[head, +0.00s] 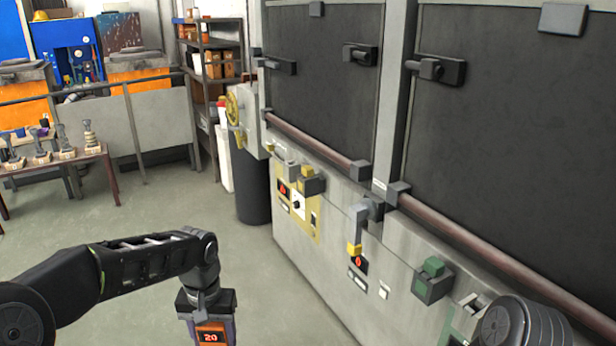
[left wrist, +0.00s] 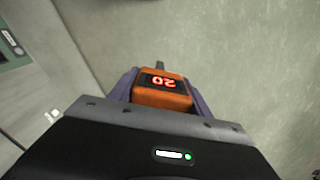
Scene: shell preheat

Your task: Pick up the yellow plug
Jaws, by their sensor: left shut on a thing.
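A small yellow block, which looks like the yellow plug (head: 308,171), sits on a dark socket box at the yellow-framed panel on the machine's front. My left gripper (head: 211,334) is low in the head view, left of the machine and well apart from the plug. It is shut on an orange device (head: 210,336) with a red "20" display. The left wrist view shows the orange device (left wrist: 161,95) between the purple-grey fingers. My right gripper is not in view.
A green block (head: 433,266) sits on another dark box on the machine front. A lever with a yellow end (head: 354,249) hangs between them. A black bin (head: 250,185) stands beside the machine. A table with tools (head: 60,160) is at left. The floor between is clear.

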